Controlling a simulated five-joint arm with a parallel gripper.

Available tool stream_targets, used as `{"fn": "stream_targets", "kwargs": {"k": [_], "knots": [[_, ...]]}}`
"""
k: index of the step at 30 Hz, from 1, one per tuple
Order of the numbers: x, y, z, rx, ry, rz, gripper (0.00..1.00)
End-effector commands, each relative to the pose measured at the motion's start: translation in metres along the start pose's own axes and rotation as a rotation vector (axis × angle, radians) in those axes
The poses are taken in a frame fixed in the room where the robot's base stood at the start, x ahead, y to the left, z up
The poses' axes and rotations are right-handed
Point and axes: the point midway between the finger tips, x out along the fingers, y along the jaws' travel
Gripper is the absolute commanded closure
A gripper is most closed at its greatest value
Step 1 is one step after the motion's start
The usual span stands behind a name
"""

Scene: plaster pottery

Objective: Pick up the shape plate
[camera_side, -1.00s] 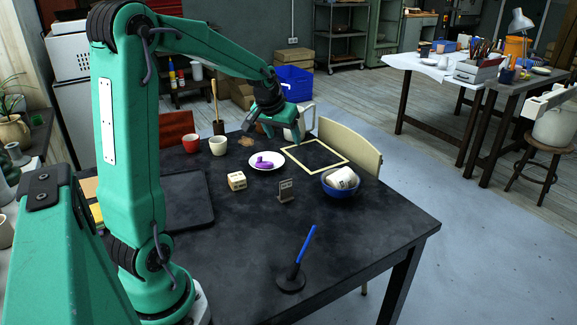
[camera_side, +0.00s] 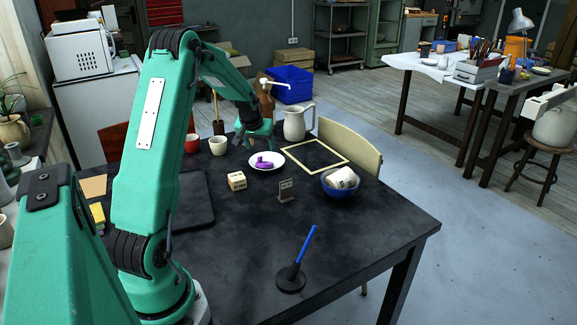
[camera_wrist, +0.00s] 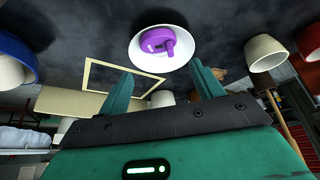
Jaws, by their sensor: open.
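A small white plate (camera_side: 254,165) lies on the dark table with a purple piece (camera_side: 264,163) on it. In the wrist view the white plate (camera_wrist: 148,65) and the purple piece (camera_wrist: 158,40) show near the top middle, beyond my fingertips. My gripper (camera_side: 258,129) is above the table, at the far side of the plate in the side view, and does not appear to touch it. In the wrist view my gripper (camera_wrist: 163,80) has its two green fingers spread wide, with nothing held between them.
A cream mug (camera_side: 218,146) and a red mug (camera_side: 192,144) stand left of the plate. A cream square outline (camera_side: 331,169), a white pitcher (camera_side: 294,124) and a blue bowl (camera_side: 340,188) are to the right. A small cube (camera_side: 237,181) and a sign (camera_side: 286,191) sit in front.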

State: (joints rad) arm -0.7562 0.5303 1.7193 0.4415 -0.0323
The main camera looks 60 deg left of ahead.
Motion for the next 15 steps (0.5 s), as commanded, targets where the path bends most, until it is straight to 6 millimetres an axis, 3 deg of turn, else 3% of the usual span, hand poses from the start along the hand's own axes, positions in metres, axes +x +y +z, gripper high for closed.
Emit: {"fn": "stream_targets", "kwargs": {"k": [9, 15], "knots": [[0.021, 0.001, 0.000, 0.001, -0.001, 0.000, 0.34], [0.023, 0.001, 0.000, 0.001, 0.000, 0.000, 0.34]]}}
